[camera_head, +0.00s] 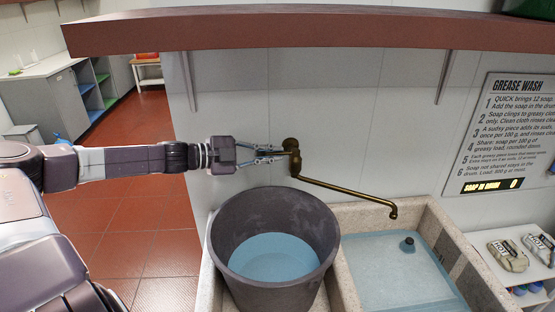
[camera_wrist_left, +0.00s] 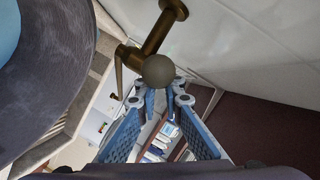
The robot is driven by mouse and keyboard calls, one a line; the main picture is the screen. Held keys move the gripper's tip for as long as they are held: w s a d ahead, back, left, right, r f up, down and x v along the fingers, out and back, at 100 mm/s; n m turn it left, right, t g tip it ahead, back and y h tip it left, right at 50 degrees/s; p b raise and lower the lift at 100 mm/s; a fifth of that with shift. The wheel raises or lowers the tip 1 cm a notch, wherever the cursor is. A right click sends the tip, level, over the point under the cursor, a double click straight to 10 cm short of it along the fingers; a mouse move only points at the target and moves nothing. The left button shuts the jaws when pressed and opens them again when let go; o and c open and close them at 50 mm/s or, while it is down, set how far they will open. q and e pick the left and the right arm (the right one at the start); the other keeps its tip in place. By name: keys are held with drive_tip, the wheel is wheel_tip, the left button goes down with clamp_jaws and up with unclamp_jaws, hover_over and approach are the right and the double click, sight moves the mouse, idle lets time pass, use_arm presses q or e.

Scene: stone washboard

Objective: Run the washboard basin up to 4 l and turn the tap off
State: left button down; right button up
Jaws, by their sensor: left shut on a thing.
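The brass tap (camera_head: 291,157) is on the wall, its long spout (camera_head: 350,194) reaching right over the stone washboard basin (camera_head: 435,222). The basin holds pale blue water (camera_head: 385,270), and a dark plug-like piece (camera_head: 407,244) shows in it. I see no stream from the spout tip. My left gripper (camera_head: 283,152) comes in from the left, shut on the tap's knob. In the left wrist view the round knob (camera_wrist_left: 158,70) sits at the blue fingertips (camera_wrist_left: 160,98), below the tap body (camera_wrist_left: 163,28). My right gripper is not in view.
A large grey bucket (camera_head: 228,225) with blue water stands left of the basin, below my left gripper. A reddish shelf (camera_head: 300,30) runs overhead. A Grease Wash sign (camera_head: 515,120) hangs on the right wall.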

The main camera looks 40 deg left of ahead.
use_arm(q)
drive_tip(key=shift+a+f, duration=0.25)
drive_tip(key=shift+a, duration=0.1)
drive_tip(key=c, duration=2.2)
unclamp_jaws()
drive_tip(key=shift+o, duration=0.6)
drive_tip(key=shift+w+a, duration=0.1)
drive_tip(key=shift+w+a+f, duration=0.2)
drive_tip(key=shift+f, duration=0.05)
drive_tip(key=shift+s+d+r, duration=0.3)
drive_tip(key=shift+s, duration=0.15)
drive_tip(key=shift+s+a+r, duration=0.15)
drive_tip(key=shift+s+a, duration=0.3)
drive_tip(key=shift+a, duration=0.05)
drive_tip(key=v, duration=1)
drive_tip(key=shift+a+f, duration=0.25)
drive_tip(key=shift+a, duration=0.15)
